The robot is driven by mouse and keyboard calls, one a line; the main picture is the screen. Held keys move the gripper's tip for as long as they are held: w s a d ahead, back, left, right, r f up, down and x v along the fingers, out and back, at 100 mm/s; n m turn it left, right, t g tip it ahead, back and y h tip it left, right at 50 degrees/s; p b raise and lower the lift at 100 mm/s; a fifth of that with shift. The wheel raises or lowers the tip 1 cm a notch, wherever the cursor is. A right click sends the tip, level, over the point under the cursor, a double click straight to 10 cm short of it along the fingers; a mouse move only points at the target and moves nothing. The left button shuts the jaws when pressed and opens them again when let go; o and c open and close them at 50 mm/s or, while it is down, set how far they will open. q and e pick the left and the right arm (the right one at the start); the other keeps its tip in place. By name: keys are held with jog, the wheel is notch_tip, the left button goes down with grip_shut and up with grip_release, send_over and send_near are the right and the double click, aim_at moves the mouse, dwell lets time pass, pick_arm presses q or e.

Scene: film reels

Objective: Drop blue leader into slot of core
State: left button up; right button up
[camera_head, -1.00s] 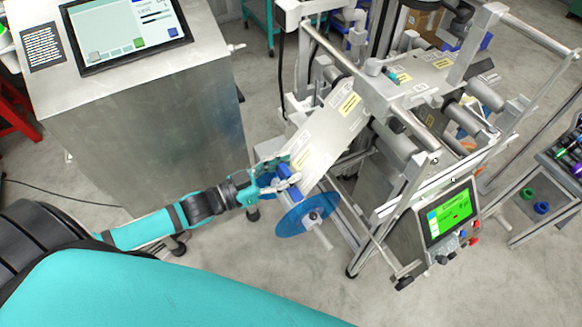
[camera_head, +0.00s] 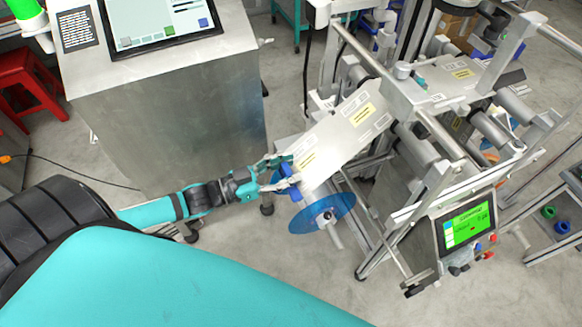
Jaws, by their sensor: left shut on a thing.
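My left gripper (camera_head: 281,174) comes in from the left, next to the lower end of the machine's sloped plate. It is shut on the blue leader (camera_head: 291,182), a small blue piece partly hidden by the fingers. The translucent blue reel disc (camera_head: 341,208) is just below and to the right of the gripper. The pale core (camera_head: 325,216) sits at the disc's middle, with a shaft sticking out toward the lower right. The leader appears just above the core in the picture. The slot is too small to make out. My right gripper is not in view.
The sloped plate (camera_head: 345,128) and the machine's rails are close above the gripper. A steel cabinet (camera_head: 165,115) with a screen stands at the left. A green-lit control panel (camera_head: 468,226) is on the right. Bare floor lies below the reel.

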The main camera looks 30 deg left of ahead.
pick_arm(q)
jog(key=shift+a+f, duration=0.1)
jog(key=s+a+f, duration=0.3)
jog(key=s+a, duration=0.2)
jog(key=a, duration=0.5)
jog(key=shift+s, duration=0.2)
dwell(1.9)
jog(key=shift+a+f, duration=0.1)
jog(key=shift+a, duration=0.05)
jog(key=shift+s+a+f, duration=0.25)
jog(key=shift+s+a, duration=0.25)
jog(key=shift+a, duration=0.35)
jog(key=w+d+f+b, duration=0.3)
jog(key=w+d+b, duration=0.2)
jog(key=w+d, duration=0.2)
jog(key=shift+w+f, duration=0.4)
jog(key=shift+w, duration=0.6)
dwell(1.2)
dwell(0.3)
